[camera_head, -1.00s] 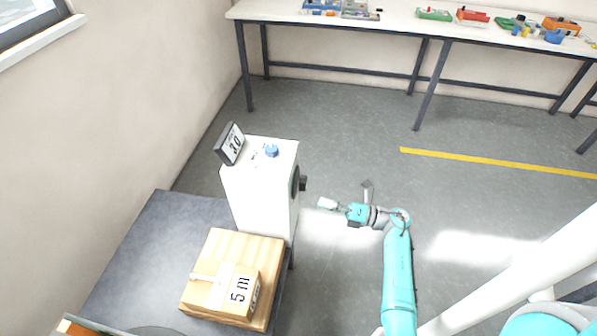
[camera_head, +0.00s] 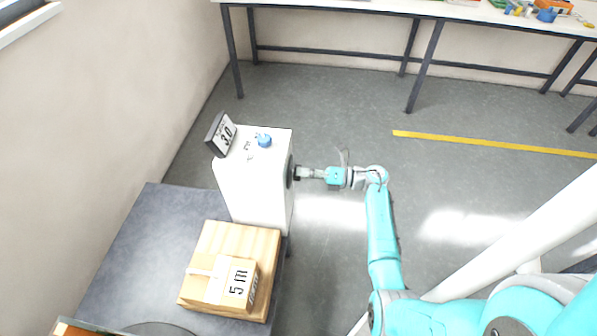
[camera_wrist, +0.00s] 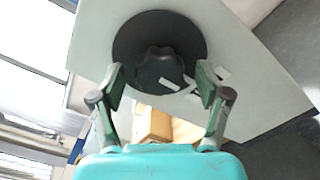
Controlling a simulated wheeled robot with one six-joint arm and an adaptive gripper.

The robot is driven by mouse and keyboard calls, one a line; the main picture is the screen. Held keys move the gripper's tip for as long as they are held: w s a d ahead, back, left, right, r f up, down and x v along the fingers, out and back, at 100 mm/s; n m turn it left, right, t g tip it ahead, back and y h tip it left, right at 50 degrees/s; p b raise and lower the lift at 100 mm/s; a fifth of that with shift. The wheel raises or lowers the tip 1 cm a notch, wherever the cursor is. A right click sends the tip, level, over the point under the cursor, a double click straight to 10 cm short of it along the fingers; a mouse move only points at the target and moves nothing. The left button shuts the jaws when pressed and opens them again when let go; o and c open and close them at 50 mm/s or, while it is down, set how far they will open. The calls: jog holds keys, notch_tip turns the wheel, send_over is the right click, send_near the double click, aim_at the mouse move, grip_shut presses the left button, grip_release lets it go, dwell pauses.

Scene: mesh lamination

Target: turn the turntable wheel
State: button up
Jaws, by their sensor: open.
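The turntable wheel is a dark round disc (camera_wrist: 190,35) with a raised lobed knob (camera_wrist: 158,68) at its middle, on the side of a white box (camera_head: 253,185). In the head view the wheel (camera_head: 290,172) shows edge-on on the box's right side. My gripper (camera_wrist: 160,85) is open, with one finger on each side of the knob. In the head view my gripper (camera_head: 300,173) reaches the knob from the right. I cannot tell whether the fingers touch the knob.
The box stands on a dark table (camera_head: 150,225). A display (camera_head: 221,135) reading 3.0 and a blue knob (camera_head: 264,140) sit on top. The floor to the right is clear.

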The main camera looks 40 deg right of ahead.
jog(key=shift+x, duration=0.8)
jog(key=shift+c, duration=0.3)
jog(key=c, duration=1.1)
jog(key=shift+m, duration=1.8)
jog(key=o, duration=1.2)
jog(key=shift+c, duration=0.2)
jog(key=shift+s+d, duration=0.1)
